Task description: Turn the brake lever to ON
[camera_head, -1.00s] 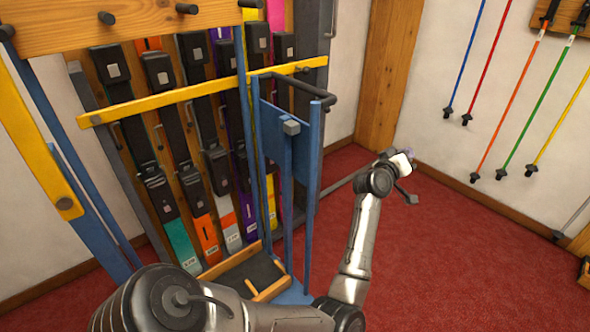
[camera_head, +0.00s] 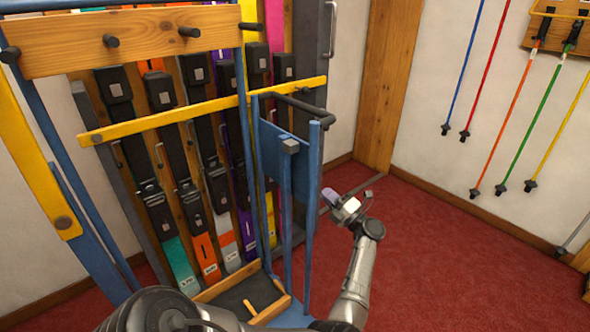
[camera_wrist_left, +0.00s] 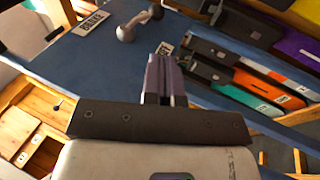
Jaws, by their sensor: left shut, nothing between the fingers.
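A pale grey lever with rounded ends (camera_wrist_left: 138,24) is mounted on a blue panel (camera_wrist_left: 95,62) in the left wrist view, at the top, left of centre. I take it for the brake lever. A white lettered plate (camera_wrist_left: 90,23) is left of it and a smaller plate (camera_wrist_left: 165,47) right of it. My left gripper (camera_wrist_left: 165,62) is shut and empty, its fingertips below the lever in that picture and apart from it. In the head view my left gripper (camera_head: 331,196) is just right of the blue frame (camera_head: 313,190). I cannot make out the lever there. My right gripper is not in view.
A yellow bar (camera_head: 205,105) crosses a rack of skis with black bindings (camera_head: 160,215). Blue uprights stand close to my left gripper. Ski poles (camera_head: 545,115) hang on the right wall.

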